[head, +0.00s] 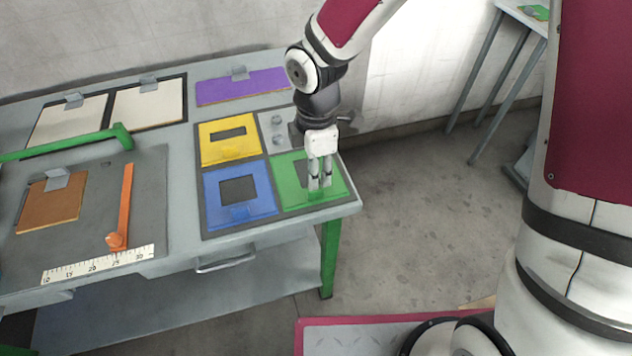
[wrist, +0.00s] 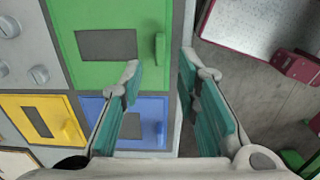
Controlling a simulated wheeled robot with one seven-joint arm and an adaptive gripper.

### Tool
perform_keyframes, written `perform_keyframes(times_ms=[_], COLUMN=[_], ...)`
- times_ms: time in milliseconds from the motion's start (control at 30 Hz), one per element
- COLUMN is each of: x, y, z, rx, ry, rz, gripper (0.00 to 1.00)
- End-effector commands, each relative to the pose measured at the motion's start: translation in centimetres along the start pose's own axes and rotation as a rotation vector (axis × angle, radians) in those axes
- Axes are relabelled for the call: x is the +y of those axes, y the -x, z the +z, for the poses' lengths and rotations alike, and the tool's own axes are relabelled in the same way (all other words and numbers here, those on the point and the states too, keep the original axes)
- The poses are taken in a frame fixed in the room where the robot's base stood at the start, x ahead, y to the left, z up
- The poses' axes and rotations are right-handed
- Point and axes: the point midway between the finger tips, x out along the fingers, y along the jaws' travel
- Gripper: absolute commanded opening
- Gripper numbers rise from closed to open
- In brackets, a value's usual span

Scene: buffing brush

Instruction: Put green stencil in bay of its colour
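The green stencil (head: 296,190) is a flat plate with a dark rectangular window, lying flat in the green bay at the front right of the four-part panel. In the wrist view the green stencil (wrist: 75,20) shows its window and a raised green tab at its right edge. My gripper (head: 321,188) points down over the stencil's right part. In the wrist view my gripper (wrist: 160,66) is open, its teal-padded fingers apart on either side of the tab, with a gap to each. Whether the fingertips touch the plate cannot be told.
A yellow plate (head: 213,153) and a blue plate (head: 262,203) fill neighbouring bays; the fourth holds grey knobs (head: 278,122). A purple board (head: 245,88) lies behind. An orange bar (head: 126,200) and a ruler (head: 98,264) lie left. The table's right edge is close to the stencil.

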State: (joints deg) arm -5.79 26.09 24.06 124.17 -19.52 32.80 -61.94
Motion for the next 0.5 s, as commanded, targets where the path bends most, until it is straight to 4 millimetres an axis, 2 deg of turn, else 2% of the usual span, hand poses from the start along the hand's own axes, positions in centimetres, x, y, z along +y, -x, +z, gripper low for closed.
perform_keyframes(times_ms=[33,200,500], x=[0.1,0.1,0.0], y=[1.1,3.6,4.9], z=[0.1,0.0,0.0], rx=[0.0,0.0,0.0], ry=[-0.004,-0.003,-0.001], rz=[0.004,0.003,-0.002], gripper=[0.3,0.3,0.3])
